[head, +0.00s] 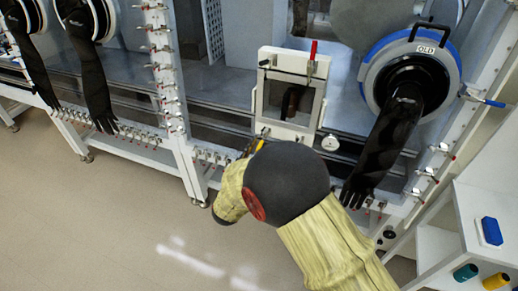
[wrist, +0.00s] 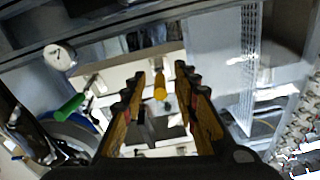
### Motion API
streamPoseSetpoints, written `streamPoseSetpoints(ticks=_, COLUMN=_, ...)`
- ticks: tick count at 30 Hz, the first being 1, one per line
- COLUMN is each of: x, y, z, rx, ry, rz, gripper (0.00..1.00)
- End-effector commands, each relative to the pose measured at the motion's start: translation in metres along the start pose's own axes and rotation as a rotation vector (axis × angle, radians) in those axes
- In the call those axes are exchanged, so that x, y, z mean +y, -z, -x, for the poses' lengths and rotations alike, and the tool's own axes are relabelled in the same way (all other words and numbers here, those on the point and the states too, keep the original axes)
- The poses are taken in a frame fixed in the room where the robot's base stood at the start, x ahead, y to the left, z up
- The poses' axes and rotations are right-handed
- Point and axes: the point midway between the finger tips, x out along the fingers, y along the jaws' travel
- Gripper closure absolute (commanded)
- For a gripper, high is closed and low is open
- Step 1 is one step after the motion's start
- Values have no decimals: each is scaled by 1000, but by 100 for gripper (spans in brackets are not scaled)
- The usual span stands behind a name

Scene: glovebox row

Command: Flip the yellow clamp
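The yellow clamp shows in the wrist view as a short yellow handle (wrist: 160,92), pointing toward the camera in front of a pale panel. My gripper (wrist: 160,76) is open, its two orange-and-black fingers standing left and right of the handle in the picture. I see a gap on both sides of the handle; whether it is within the fingers' depth I cannot tell. In the head view my black elbow-like joint and yellow-sleeved arm cover most of the gripper (head: 255,147), and I cannot make out the clamp for certain there.
A small white-framed hatch (head: 290,93) with a red handle (head: 313,50) is above my arm. A round gauge (head: 330,143) is beside it. A black glove (head: 385,140) hangs from the port marked OLD on the right. A green handle (wrist: 70,108) is left of my fingers.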

Motion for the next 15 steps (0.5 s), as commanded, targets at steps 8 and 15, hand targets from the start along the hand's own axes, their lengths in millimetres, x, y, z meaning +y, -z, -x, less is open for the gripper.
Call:
streamPoseSetpoints(ticks=8, x=0, y=0, z=0, rx=0, ry=0, rz=0, gripper=76)
streamPoseSetpoints(ticks=15, x=0, y=0, z=0, rx=0, ry=0, rz=0, gripper=89)
